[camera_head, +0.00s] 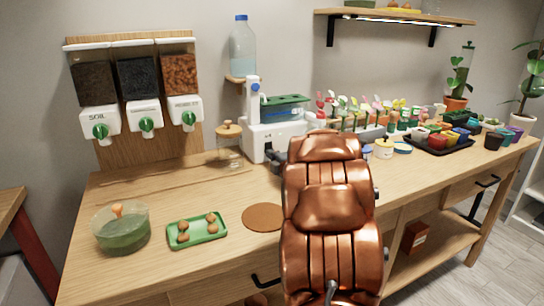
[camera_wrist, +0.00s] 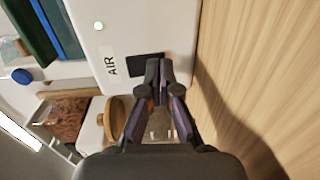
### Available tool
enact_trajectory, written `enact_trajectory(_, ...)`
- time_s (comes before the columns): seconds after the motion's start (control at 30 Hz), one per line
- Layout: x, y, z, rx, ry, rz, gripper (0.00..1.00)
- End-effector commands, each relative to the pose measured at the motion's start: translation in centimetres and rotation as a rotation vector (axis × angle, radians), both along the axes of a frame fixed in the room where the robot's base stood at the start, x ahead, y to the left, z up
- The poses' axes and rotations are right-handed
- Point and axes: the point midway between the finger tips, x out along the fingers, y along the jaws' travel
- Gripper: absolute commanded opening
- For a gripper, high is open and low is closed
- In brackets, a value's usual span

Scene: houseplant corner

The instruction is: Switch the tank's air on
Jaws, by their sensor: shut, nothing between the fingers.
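The white tank unit (camera_head: 268,138) stands at the back of the bench, with a green top and a white column beside it. In the wrist view its white face (camera_wrist: 168,22) fills the upper middle, with the printed word AIR (camera_wrist: 111,66). In the head view my copper arm hides most of the gripper.
A wooden-lidded jar (camera_head: 229,146) stands left of the tank. A water bottle (camera_head: 242,47) sits above on a wall bracket. Dispensers (camera_head: 145,118) hang at left. A green tray (camera_head: 197,230) and bowl (camera_head: 121,232) are at front left. Seedling pots crowd the right; bench space at left centre is clear.

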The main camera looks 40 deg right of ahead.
Motion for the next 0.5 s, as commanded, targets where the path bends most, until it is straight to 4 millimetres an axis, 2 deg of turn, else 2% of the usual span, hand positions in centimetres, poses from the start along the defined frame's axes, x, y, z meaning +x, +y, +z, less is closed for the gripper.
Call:
enact_trajectory(0.17, -1.8, 0.6, 0.2, -0.001, -0.001, 0.000, 0.00)
enact_trajectory(0.5, -6.7, 2.2, 0.7, -0.004, 0.000, -0.003, 0.00)
